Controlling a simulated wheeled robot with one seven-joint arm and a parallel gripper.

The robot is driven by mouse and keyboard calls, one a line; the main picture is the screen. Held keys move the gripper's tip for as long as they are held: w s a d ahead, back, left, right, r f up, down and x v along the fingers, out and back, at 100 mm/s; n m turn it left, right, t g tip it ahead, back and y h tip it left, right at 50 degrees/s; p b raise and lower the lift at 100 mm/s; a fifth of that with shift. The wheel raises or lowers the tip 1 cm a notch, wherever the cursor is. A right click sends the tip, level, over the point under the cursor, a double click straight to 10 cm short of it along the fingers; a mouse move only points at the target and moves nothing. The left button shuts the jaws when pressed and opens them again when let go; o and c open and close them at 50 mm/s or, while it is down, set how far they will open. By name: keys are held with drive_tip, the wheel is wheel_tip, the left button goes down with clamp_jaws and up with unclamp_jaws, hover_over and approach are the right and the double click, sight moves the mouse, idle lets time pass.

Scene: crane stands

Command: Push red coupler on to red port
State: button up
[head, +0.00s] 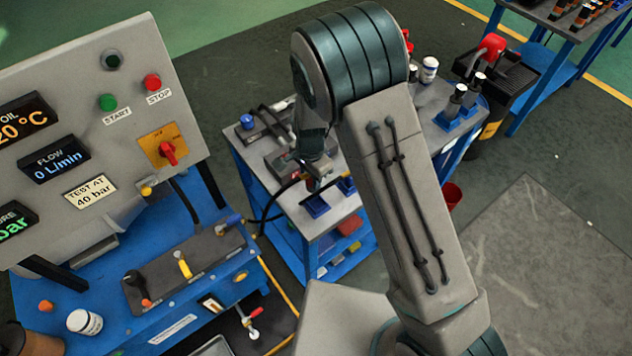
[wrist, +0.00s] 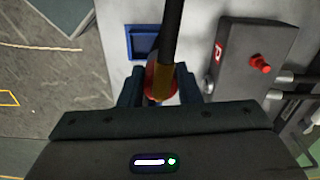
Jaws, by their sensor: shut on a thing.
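My gripper (wrist: 160,88) is shut on the red coupler (wrist: 150,78), which has a brass-yellow band and a black hose running up from it. Teal fingers stand on both sides of it. In the head view my gripper (head: 312,165) is over the small grey-topped table, with a bit of the red coupler (head: 311,184) showing below it. A grey block (wrist: 252,50) lies to the right in the wrist view, apart from the coupler. It has a red label and a projecting red fitting (wrist: 261,64), perhaps the red port; I cannot tell for sure.
A blue holder (wrist: 143,42) shows beyond the coupler. The black hose (head: 268,212) hangs towards the test bench (head: 190,290). More blue holders (head: 317,207) stand on the table (head: 328,224). Metal rods lie right of the grey block in the wrist view.

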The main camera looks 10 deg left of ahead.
wheel_tip(320, 180, up, 8)
drive_tip(key=p, duration=0.1)
hover_over(284, 154)
wheel_tip(284, 154, down, 5)
drive_tip(key=b, duration=0.3)
drive_tip(key=shift+w, duration=0.15)
drive_tip(key=shift+f+b, duration=0.4)
drive_tip(key=shift+f, duration=0.05)
drive_tip(key=shift+f+b, duration=1.05)
drive_tip(key=shift+f, duration=0.35)
drive_tip(key=o, duration=1.1)
drive_tip(key=shift+r+p, duration=1.25)
drive_tip(key=shift+r, duration=1.3)
